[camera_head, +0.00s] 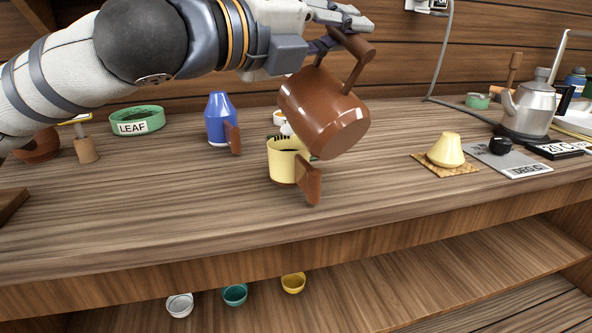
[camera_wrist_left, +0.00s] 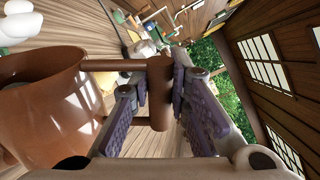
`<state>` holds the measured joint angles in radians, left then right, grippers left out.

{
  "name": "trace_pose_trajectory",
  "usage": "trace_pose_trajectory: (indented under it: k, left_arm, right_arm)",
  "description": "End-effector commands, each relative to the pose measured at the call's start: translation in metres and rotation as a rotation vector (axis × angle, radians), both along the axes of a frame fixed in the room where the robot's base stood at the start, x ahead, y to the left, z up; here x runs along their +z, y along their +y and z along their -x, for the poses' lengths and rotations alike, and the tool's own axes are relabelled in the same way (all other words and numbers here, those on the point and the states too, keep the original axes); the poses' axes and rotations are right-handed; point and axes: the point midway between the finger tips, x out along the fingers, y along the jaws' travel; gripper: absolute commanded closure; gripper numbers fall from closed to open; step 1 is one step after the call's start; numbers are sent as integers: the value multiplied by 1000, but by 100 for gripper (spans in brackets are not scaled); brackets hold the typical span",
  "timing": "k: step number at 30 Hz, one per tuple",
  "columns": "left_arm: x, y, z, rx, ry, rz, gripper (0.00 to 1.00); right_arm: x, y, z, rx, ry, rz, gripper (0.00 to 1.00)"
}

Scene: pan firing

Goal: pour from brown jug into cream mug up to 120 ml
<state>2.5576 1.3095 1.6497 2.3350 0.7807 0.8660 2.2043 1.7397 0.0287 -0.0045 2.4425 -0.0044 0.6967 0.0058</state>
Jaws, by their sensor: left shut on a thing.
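The brown jug (camera_head: 322,112) is held in the air above the counter, tilted over with its mouth toward the left. Its body hides part of the cream mug's top. My left gripper (camera_head: 338,38) is shut on the jug's handle; the left wrist view shows the purple fingers (camera_wrist_left: 160,100) on either side of the handle bar, with the jug (camera_wrist_left: 45,120) at left. The cream mug (camera_head: 283,163) stands upright on the counter under the jug's left side, its brown handle facing right. Dark marks show along its rim. Any liquid inside cannot be made out. My right gripper is not in view.
A blue bottle-shaped vessel (camera_head: 221,118) with a brown handle stands left of the mug, near a green LEAF bowl (camera_head: 137,121). The counter's front middle is clear.

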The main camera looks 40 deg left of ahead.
Motion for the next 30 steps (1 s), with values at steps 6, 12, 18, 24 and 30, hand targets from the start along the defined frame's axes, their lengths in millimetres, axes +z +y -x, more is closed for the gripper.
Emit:
trace_pose_trajectory:
  k: [6,12,18,24,30]
  left_arm:
    - [1,1,0,1,-2,4,100]
    - [1,5,-1,1,8,35,100]
    - [1,6,-2,0,11,49,100]
    - [1,6,-2,0,11,48,100]
    - [1,6,-2,0,12,48,100]
  right_arm:
    - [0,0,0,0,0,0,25]
    - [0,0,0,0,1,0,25]
    - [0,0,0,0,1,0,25]
    - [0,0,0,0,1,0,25]
    - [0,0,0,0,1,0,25]
